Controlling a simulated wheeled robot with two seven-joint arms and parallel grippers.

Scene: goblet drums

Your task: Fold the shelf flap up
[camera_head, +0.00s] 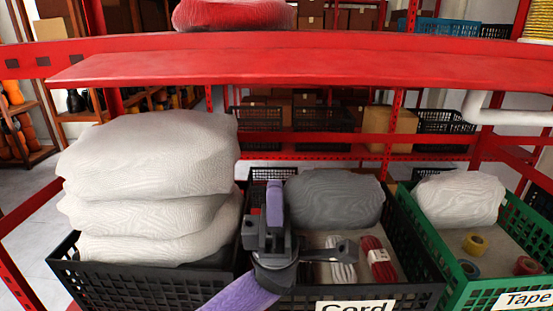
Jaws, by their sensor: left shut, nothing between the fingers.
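The shelf flap (300,68) is a long red panel. It runs across the upper part of the head view just below a red shelf beam (300,43) and juts out towards me, roughly level. My left gripper (274,190) is shut and empty, its fingers pointing up. It is below the flap, in front of the crate with the grey sack, and is apart from the flap in the picture. My right gripper is not in view.
A black crate (150,289) with stacked white sacks (150,155) stands left. A black crate labelled Cord (395,297) holds a grey sack (333,198) and cords. A green crate labelled Tape (455,262) stands right. A red-white sack (235,14) lies above the flap.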

